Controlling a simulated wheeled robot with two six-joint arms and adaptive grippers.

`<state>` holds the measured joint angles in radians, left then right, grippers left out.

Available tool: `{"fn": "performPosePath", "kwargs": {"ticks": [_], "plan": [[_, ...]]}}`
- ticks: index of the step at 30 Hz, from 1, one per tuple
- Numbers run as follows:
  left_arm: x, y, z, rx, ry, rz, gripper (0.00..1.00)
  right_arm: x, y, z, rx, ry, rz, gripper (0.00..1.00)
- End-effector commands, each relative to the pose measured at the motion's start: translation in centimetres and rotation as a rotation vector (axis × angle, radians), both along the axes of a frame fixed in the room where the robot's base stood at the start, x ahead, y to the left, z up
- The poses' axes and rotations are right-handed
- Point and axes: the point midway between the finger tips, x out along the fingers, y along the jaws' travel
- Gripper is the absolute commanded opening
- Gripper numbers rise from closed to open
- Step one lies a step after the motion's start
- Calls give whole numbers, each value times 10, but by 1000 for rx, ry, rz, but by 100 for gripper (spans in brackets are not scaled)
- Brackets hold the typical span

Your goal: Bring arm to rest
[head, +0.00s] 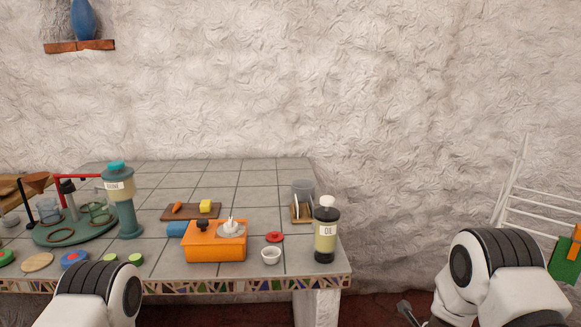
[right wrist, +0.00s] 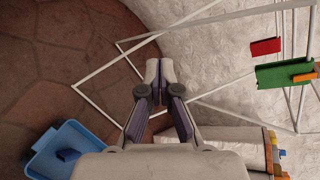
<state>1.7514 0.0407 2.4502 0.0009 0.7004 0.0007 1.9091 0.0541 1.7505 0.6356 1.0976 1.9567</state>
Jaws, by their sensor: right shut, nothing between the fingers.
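My right gripper (right wrist: 160,70) shows in the right wrist view with its two fingertips together and nothing between them. It hangs over the brown tiled floor, away from the counter. In the head view my right arm (head: 490,280) is bent at the lower right, to the right of the counter, with a dark part of it showing low beside it. My left arm (head: 95,295) shows only as a bent joint at the lower left, in front of the counter edge. My left gripper is outside both views.
The tiled counter (head: 265,178) holds an orange box (head: 203,254), an oil bottle (head: 325,240), a teal-topped dispenser (head: 122,205) and a white cup (head: 271,256). A white rack (head: 520,190) stands at right. A blue bin (right wrist: 50,155) is on the floor.

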Motion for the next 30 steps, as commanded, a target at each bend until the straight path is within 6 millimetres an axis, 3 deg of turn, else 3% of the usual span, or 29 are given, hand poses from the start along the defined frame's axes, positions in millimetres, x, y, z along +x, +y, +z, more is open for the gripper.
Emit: {"fn": "performPosePath", "kwargs": {"ticks": [1,3,5,6,8,12,14,16,19,28,29,30], "plan": [[0,0,36,0,1,0,53,-37,12,-7,-63,192,100,0],[0,0,53,0,1,-1,53,-93,31,-39,-160,461,279,0],[-1,0,66,0,1,-1,53,-143,46,-58,-238,670,455,0],[-1,0,73,0,2,-1,53,-177,57,-67,-288,799,584,0],[-1,0,80,0,2,-1,53,-229,72,-76,-363,979,801,0],[-1,0,76,0,2,-2,53,-348,109,-81,-574,1275,1475,0],[-1,0,76,0,2,-2,53,-383,121,-75,-679,1304,1765,0],[-1,0,75,0,2,-2,53,-400,129,-72,-810,1280,2013,0],[-1,0,76,0,2,-2,53,-403,131,-73,-956,1239,2194,0],[-1,0,76,0,2,-2,53,-402,130,-73,-1027,1221,2252,0],[-1,0,76,0,2,-2,43,-402,130,-73,-1027,1222,2251,0],[-1,0,76,0,2,-2,42,-401,130,-73,-1027,1222,2251,0]]}}
